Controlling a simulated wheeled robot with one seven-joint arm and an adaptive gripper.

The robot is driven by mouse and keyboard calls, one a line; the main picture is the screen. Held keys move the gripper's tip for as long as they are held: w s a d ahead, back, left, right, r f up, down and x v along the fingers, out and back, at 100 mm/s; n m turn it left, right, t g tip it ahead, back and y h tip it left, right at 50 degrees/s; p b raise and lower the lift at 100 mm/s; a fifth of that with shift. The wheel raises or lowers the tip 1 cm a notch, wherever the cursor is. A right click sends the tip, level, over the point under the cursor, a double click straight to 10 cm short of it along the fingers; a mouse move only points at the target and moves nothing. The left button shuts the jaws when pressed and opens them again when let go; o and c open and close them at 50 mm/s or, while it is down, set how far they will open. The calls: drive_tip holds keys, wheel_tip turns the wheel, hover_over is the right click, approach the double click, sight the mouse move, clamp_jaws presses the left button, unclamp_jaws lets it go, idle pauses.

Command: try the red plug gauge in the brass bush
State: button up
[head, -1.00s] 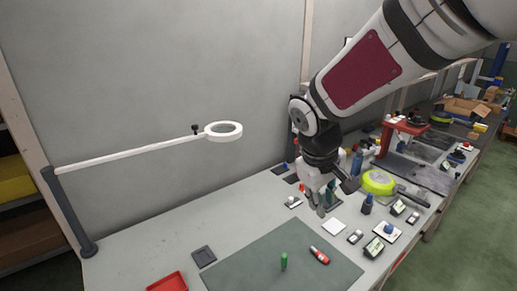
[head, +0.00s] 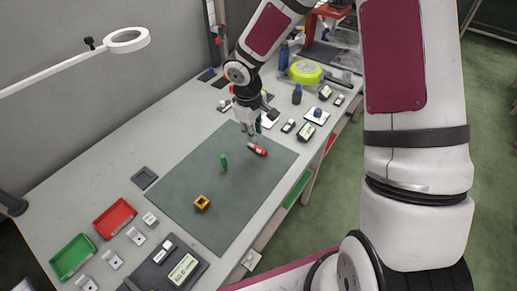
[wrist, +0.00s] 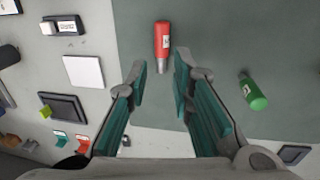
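The red plug gauge (head: 257,149) lies on its side on the dark green mat (head: 190,200). In the wrist view the red plug gauge (wrist: 162,42) lies ahead of my open fingers, its metal end near the fingertips. My gripper (head: 248,128) is open and empty above the mat's far edge; its teal-padded fingers (wrist: 160,68) show in the wrist view. The brass bush (head: 202,203), a yellow block with a hole, sits on the near part of the mat. A green plug gauge (head: 223,162) stands on the mat between them; it also shows in the wrist view (wrist: 253,92).
A red tray (head: 114,218) and a green tray (head: 73,257) stand left of the mat, with small grey blocks and a gauge box (head: 170,268) nearby. A magnifier lamp (head: 126,40) overhangs the left. Small instruments (head: 307,132) crowd the right edge.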

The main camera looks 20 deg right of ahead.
sight(257, 147)
drive_tip(key=shift+w+d+f, duration=0.15)
drive_tip(key=shift+d+f, duration=0.05)
drive_tip(key=shift+f, duration=1.6)
drive_tip(key=shift+w+d+f, duration=0.1)
drive_tip(key=shift+d+f, duration=0.05)
drive_tip(key=shift+f, duration=1.65)
clamp_jaws()
